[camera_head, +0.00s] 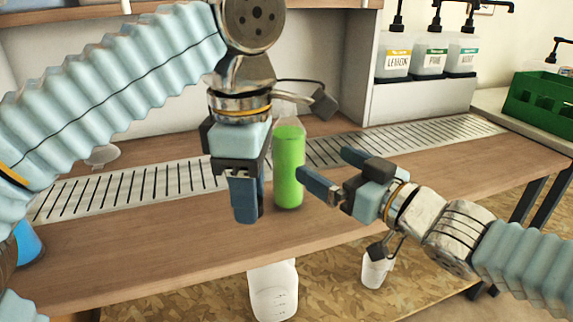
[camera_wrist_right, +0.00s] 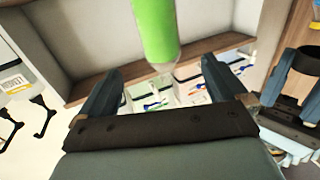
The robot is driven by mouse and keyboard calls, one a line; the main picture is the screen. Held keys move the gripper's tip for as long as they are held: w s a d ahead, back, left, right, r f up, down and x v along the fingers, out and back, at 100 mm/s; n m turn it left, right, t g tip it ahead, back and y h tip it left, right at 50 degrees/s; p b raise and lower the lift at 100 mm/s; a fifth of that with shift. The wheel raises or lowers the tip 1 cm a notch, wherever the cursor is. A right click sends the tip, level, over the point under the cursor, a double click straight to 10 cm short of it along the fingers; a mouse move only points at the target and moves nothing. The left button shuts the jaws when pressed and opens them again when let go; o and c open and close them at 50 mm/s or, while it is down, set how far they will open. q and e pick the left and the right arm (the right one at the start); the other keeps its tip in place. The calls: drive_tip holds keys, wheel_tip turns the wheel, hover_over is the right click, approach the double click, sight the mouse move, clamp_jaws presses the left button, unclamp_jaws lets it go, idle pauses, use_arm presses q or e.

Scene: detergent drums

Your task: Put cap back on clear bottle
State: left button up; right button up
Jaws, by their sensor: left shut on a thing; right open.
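The clear bottle (camera_head: 288,170) holds green liquid and stands upright on the wooden counter; I see no cap on its top. In the right wrist view its green body (camera_wrist_right: 155,28) comes in at the top, above the gap between the fingers. My left gripper (camera_head: 245,205) points down just left of the bottle and is shut; what it holds is hidden by its fingers, and a cap shows nowhere else. My right gripper (camera_head: 322,165) is open and empty just right of the bottle, its fingers pointing at it; it also shows in the right wrist view (camera_wrist_right: 160,80).
A slotted metal strip (camera_head: 420,140) runs along the back of the counter. Labelled pump bottles (camera_head: 430,55) stand on a ledge at the back right, near a green crate (camera_head: 540,100). Below the front edge are a white jug (camera_head: 273,290) and a small cup (camera_head: 376,272).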

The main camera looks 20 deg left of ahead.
sight(301, 149)
use_arm(q)
drive_tip(key=shift+f, duration=0.15)
use_arm(e)
drive_tip(key=x, duration=0.6)
drive_tip(key=shift+w+a, duration=0.1)
use_arm(q)
drive_tip(key=shift+r, duration=0.25)
use_arm(e)
drive_tip(key=x, duration=0.5)
drive_tip(key=shift+a+r, duration=0.1)
drive_tip(key=shift+r, duration=0.1)
drive_tip(key=c, duration=1.8)
clamp_jaws()
drive_tip(key=shift+r, duration=0.15)
